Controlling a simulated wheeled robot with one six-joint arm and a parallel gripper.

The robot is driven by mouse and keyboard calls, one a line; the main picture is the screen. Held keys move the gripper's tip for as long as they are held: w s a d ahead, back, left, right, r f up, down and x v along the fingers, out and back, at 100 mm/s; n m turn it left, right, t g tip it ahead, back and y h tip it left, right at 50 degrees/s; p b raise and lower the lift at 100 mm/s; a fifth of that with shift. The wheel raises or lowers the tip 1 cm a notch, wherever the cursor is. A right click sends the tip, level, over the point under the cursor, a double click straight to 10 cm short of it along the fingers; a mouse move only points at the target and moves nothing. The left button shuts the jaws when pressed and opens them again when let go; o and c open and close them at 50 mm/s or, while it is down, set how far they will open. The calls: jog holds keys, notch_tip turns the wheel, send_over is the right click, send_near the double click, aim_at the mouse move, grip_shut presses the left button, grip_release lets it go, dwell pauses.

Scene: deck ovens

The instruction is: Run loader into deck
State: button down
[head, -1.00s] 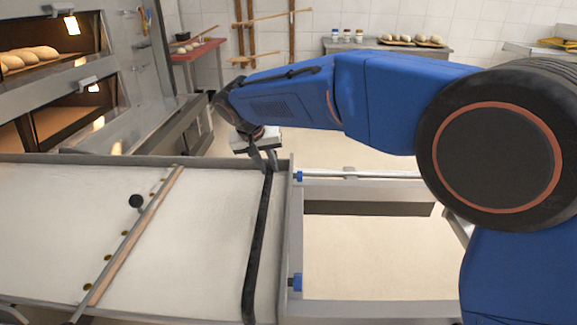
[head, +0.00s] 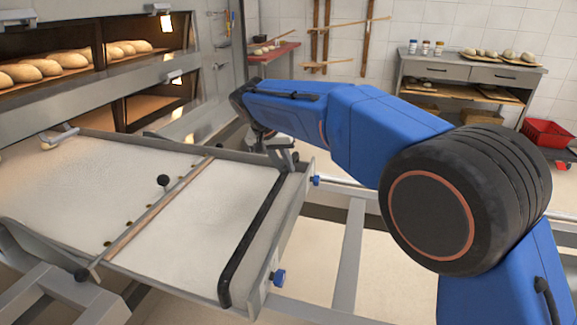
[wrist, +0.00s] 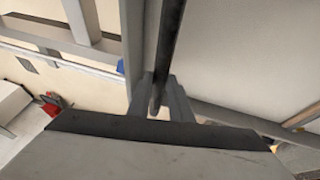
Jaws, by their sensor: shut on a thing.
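The loader is a flat tray with a pale cloth belt (head: 95,185), grey side rails and a black handle bar (head: 252,240) across its near, right-hand end. A wooden-edged cross bar (head: 160,205) with a black knob lies over the belt. My gripper (head: 289,160) is shut on the far end of the handle bar. In the wrist view the bar (wrist: 168,45) runs between the fingers (wrist: 156,103). The deck oven stands at left: the upper deck (head: 85,45) holds loaves, the lower deck opening (head: 152,103) is partly hidden. The loader's left end lies close before the oven.
A grey stand frame (head: 350,255) with open floor inside is right of the loader. A bench (head: 475,72) with loaves and jars stands at the back right, a red crate (head: 548,135) beside it. A red-topped table (head: 270,52) is at the back.

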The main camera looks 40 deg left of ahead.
jog(key=shift+a+r, duration=0.15)
jog(key=shift+a, duration=0.1)
jog(key=c, duration=1.6)
grip_release()
jog(key=shift+s+a, duration=0.1)
jog(key=v, duration=1.7)
